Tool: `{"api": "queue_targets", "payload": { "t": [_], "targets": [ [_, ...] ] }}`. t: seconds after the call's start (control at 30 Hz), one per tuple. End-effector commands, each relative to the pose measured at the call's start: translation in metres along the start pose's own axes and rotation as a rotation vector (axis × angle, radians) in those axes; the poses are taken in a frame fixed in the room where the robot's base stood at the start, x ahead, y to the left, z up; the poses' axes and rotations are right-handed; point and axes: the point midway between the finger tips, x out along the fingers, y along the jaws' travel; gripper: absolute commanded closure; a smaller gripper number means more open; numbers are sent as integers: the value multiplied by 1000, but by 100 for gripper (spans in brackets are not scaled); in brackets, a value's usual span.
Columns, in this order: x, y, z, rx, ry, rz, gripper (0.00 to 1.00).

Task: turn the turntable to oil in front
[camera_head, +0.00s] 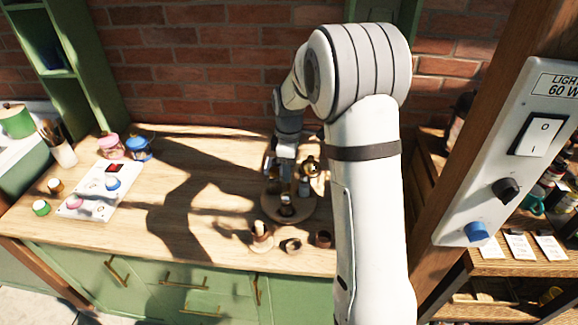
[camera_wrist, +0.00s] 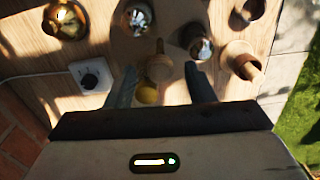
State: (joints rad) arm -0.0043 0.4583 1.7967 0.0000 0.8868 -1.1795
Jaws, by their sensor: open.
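The turntable (camera_head: 270,208) is a round wooden disc on the table, partly hidden behind my arm. It also shows in the wrist view (camera_wrist: 122,22). It carries a shiny metallic vessel (camera_wrist: 138,16) and a dark-topped jar (camera_wrist: 198,42). A wooden peg-like piece (camera_wrist: 158,67) stands near the disc's edge, with a yellow round thing (camera_wrist: 148,93) beside it. Which item is the oil I cannot tell. My gripper (camera_wrist: 160,84) is open above the turntable, its two fingers on either side of the peg and the yellow thing. Whether they touch anything is unclear.
A brass vessel (camera_wrist: 66,20) and a white socket with a cable (camera_wrist: 91,75) lie to the left in the wrist view. A switch panel (camera_head: 103,190) is at the table's left; the middle is clear.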

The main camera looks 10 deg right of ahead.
Motion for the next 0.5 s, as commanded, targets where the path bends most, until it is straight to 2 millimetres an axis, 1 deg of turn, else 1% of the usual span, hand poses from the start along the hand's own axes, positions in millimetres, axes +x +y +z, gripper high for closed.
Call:
{"api": "queue_targets", "payload": {
  "t": [0.1, 0.33, 0.5],
  "targets": [
    [6, 0, 0, 0, 0, 0, 51],
    [7, 0, 0, 0, 0, 0, 51],
    [7, 0, 0, 0, 0, 0, 65]
  ]
}}
